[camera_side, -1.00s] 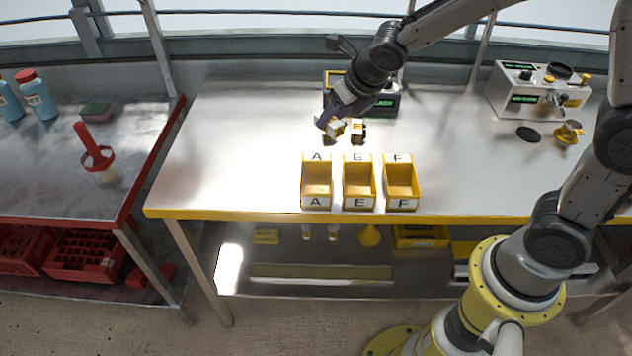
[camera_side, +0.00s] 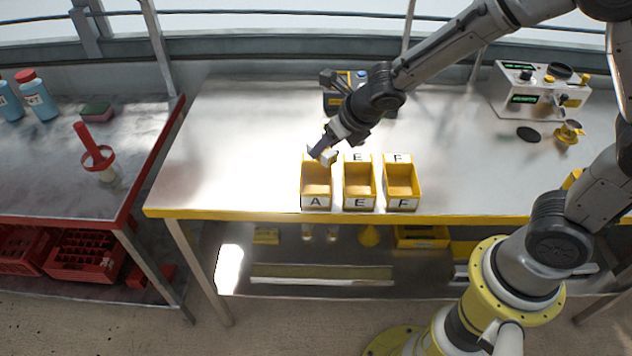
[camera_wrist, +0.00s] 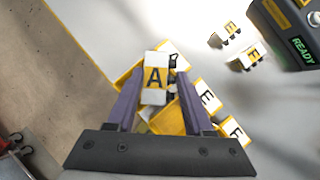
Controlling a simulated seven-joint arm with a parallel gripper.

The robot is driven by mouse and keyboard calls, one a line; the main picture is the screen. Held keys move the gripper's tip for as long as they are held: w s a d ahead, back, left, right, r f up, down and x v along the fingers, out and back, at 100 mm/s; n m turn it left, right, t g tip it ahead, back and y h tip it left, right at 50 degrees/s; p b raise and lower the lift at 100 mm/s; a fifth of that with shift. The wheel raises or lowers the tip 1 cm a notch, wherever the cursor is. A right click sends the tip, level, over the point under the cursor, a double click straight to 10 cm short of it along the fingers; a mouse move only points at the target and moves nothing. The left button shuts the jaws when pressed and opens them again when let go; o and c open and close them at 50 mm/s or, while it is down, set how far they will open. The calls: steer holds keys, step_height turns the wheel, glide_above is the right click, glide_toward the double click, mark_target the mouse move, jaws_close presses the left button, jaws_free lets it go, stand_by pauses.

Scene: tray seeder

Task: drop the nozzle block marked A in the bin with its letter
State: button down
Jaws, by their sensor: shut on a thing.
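The nozzle block marked A (camera_wrist: 155,77) is yellow and white, its letter facing the wrist camera. My gripper (camera_side: 323,153) is shut on it, and the block also shows in the side view (camera_side: 329,158). In the side view they are over the back end of the yellow bin marked A (camera_side: 316,203), the left one of three bins. The block hides part of this bin in the wrist view. I cannot tell the exact height of the block above the bin.
The bin marked E (camera_side: 359,204) and the bin marked F (camera_side: 401,204) stand to the right of bin A. Two more blocks, one (camera_wrist: 247,58) and another (camera_wrist: 226,34), lie on the bench near a dark device (camera_wrist: 287,35). The bench's left part is clear.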

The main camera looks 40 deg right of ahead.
stand_by(0.3)
steer(key=shift+c, duration=1)
jaws_free()
steer(key=shift+s, duration=0.1)
steer(key=v, duration=1.3)
steer(key=shift+r, duration=0.3)
steer(key=shift+s, duration=0.1)
steer(key=s+d+r+m+t, duration=0.1)
steer(key=s+d+r+m, duration=0.55)
steer(key=m, duration=0.35)
steer(key=s+f+m+g, duration=0.1)
steer(key=s+m, duration=0.5)
steer(key=m, duration=0.7)
steer(key=s+f+m+g, duration=0.1)
steer(key=s+f+m, duration=0.2)
steer(key=m, duration=1)
steer(key=s, duration=0.3)
steer(key=shift+d+f, duration=0.25)
steer(key=shift+f, duration=0.1)
